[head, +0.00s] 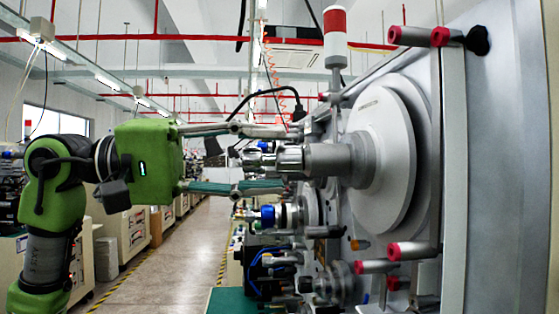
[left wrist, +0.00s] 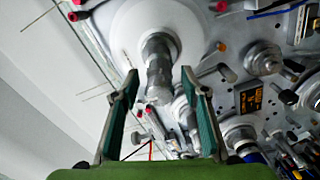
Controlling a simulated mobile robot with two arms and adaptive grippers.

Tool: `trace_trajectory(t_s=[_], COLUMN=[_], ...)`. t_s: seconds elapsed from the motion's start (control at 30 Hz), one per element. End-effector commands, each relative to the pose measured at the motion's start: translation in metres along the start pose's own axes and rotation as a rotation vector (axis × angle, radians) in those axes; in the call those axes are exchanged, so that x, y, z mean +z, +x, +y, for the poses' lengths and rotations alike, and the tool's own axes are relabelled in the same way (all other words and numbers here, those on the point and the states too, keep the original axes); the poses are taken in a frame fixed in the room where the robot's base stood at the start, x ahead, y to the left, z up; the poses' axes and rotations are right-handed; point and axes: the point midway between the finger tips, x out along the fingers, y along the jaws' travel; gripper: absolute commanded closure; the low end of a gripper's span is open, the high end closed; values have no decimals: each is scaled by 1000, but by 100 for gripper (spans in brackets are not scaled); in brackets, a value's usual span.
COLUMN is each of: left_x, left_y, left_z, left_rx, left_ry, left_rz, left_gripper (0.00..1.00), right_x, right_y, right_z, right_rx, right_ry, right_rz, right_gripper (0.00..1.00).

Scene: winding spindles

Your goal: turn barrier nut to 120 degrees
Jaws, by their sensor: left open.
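The barrier nut (head: 290,160) appears to be the silver ribbed piece at the end of the grey spindle shaft (head: 328,160). The shaft sticks out from a large round pale disc (head: 385,150) on the machine. In the left wrist view the nut (left wrist: 159,82) shows between the fingers, nearer the middle of the picture. My left gripper (head: 292,160) is open, one finger above the nut and one below it. A gap shows on both sides in the head view, so the fingers look apart from the nut. My right gripper is not in view.
Smaller spindles (head: 300,212) with blue ends sit on the machine below the left gripper. Red-capped posts (head: 408,250) stick out at the right. A red and white lamp (head: 335,38) stands above. The aisle floor (head: 160,265) at the left is clear.

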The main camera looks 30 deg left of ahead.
Motion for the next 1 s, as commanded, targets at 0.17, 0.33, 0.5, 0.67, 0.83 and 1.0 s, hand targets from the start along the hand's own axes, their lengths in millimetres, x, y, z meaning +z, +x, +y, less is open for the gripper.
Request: trace_trajectory(t_s=[0.17, 0.33, 0.5, 0.67, 0.83, 1.0], left_x=[-2, -1, -1, 0, 0, 0], left_y=[-41, -72, -90, -95, -95, -94], left_z=[-1, -1, -1, 0, 0, 0], left_rx=[-1, -3, -1, -1, -1, -1], left_ry=[-3, -2, -1, 1, 1, 1], left_rz=[5, 3, 1, 0, 0, 0], left_gripper=[59, 59, 59, 59, 59, 59], right_x=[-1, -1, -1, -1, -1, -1], right_y=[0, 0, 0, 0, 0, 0], right_z=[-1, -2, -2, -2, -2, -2], right_rx=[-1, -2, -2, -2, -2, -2], right_ry=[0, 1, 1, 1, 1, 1], right_rz=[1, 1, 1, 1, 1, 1], right_gripper=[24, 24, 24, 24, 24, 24])
